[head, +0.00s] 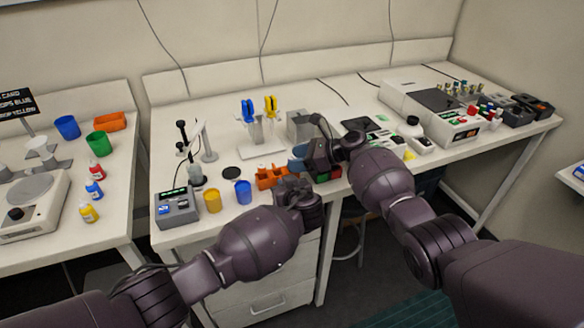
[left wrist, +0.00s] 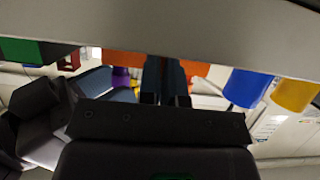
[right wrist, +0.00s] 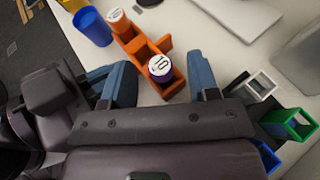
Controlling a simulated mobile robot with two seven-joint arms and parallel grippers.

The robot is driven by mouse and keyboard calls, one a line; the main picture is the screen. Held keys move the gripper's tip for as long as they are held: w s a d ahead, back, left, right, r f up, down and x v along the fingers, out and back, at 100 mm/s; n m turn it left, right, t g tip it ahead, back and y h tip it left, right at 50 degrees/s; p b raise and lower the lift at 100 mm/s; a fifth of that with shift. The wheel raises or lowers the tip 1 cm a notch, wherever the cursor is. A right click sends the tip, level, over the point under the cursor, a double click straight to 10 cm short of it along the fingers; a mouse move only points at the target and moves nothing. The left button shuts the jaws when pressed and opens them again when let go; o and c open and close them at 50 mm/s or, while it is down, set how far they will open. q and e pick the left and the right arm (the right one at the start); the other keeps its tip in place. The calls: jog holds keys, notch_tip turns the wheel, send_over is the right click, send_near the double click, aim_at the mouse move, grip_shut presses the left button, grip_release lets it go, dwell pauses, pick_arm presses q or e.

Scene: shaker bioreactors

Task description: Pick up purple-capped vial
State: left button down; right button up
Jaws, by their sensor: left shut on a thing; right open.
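The purple-capped vial (right wrist: 160,66), with 10 on its white top, stands in a slot of the orange rack (right wrist: 128,42) in the right wrist view. My right gripper (right wrist: 162,82) is open, its blue fingers on either side of the vial and apart from it. In the head view my right gripper (head: 304,163) hangs over the rack's right end, and the vial is hidden. My left gripper (left wrist: 162,80) is shut at the rack's front side, with orange (left wrist: 195,68) showing on both sides of its fingers. A bit of purple (left wrist: 120,75) shows behind.
Another vial (right wrist: 115,15) with a white top stands in the same rack. A blue cup (head: 243,192) and a yellow cup (head: 212,200) stand left of the rack. Green (right wrist: 290,122) and white (right wrist: 255,85) open boxes stand close right of my right gripper.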

jog(key=shift+a, duration=0.1)
jog(key=c, duration=1)
notch_tip(320, 180, up, 10)
dwell(0.4)
pick_arm(q)
jog(key=c, duration=1.2)
grip_release()
